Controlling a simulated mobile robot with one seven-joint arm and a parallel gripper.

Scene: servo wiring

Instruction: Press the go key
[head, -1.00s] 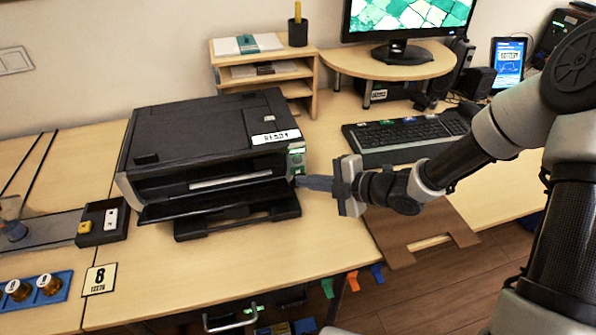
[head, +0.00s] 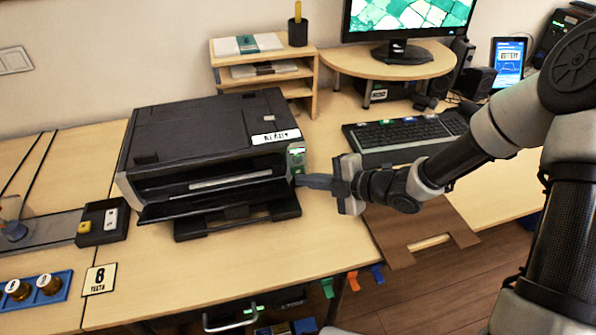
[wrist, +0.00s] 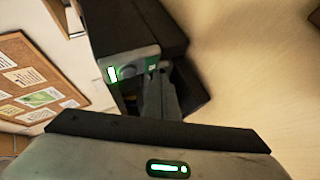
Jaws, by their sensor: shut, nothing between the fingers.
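The black printer (head: 200,135) stands on the desk with a small grey control panel (head: 297,158) at its right front corner. The panel also shows in the wrist view (wrist: 132,66), with a lit green-white display (wrist: 112,73) and a small pale green key (wrist: 152,67); any lettering on the key is too small to read. My gripper (head: 299,181) is shut and empty, its fingertips at the lower part of the panel. In the wrist view the fingertips (wrist: 158,72) are right by the small key, partly covering that end; I cannot tell whether they touch.
The printer's output tray (head: 215,200) juts out at the front. A keyboard (head: 405,135) lies to the right, and a wooden shelf (head: 265,75) stands behind. A black box with yellow and white buttons (head: 102,222) is at the left.

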